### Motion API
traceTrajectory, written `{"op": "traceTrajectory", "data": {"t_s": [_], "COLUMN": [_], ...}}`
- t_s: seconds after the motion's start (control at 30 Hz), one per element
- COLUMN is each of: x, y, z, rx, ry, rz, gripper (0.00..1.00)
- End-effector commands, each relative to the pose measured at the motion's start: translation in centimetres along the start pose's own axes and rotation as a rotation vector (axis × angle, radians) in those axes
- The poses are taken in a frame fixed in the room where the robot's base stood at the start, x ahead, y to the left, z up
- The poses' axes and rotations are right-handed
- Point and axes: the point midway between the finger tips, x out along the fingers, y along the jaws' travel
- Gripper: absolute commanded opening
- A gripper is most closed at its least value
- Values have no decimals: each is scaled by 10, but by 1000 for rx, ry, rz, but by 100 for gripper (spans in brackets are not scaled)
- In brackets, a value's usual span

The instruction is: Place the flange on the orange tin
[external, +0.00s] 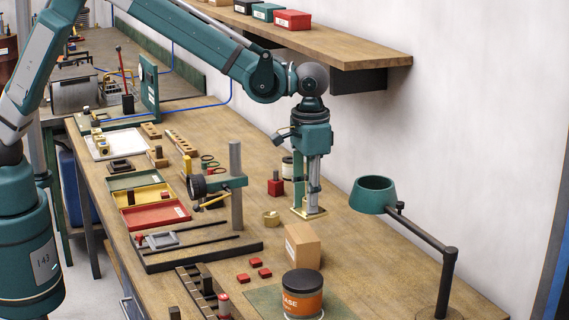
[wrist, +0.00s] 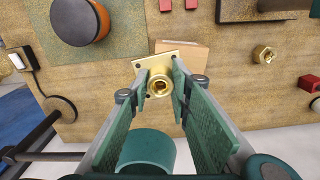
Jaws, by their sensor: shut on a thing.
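The flange (external: 317,213) is a square brass plate with a round hub. My gripper (external: 307,190) points straight down and is shut on its hub. In the wrist view the flange (wrist: 158,66) sits between the two green finger pads, with its plate and corner holes showing. I cannot tell how high it is above the bench. The orange tin (external: 302,301) is a round tin with a black lid and orange band, standing at the bench's front. It also shows at the top left in the wrist view (wrist: 103,22). The lid looks bare.
A cardboard box (external: 303,246) stands between my gripper and the tin. A green lamp (external: 373,196) on an arm is to the right. A brass nut (external: 271,218) and a drill stand (external: 236,205) are left of my gripper. Small red blocks (external: 255,263) lie near the tin.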

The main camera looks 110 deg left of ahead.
Motion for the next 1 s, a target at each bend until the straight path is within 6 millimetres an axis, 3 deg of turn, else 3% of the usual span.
{"op": "traceTrajectory", "data": {"t_s": [0.2, 0.5, 0.7, 1.0], "x": [-11, -22, -26, -26], "y": [62, 134, 159, 167], "z": [24, 57, 72, 77], "rx": [52, 113, 136, 143], "ry": [0, 0, 0, 0], "rz": [0, 0, -1, -1], "gripper": [0, 0, 0, 0]}}
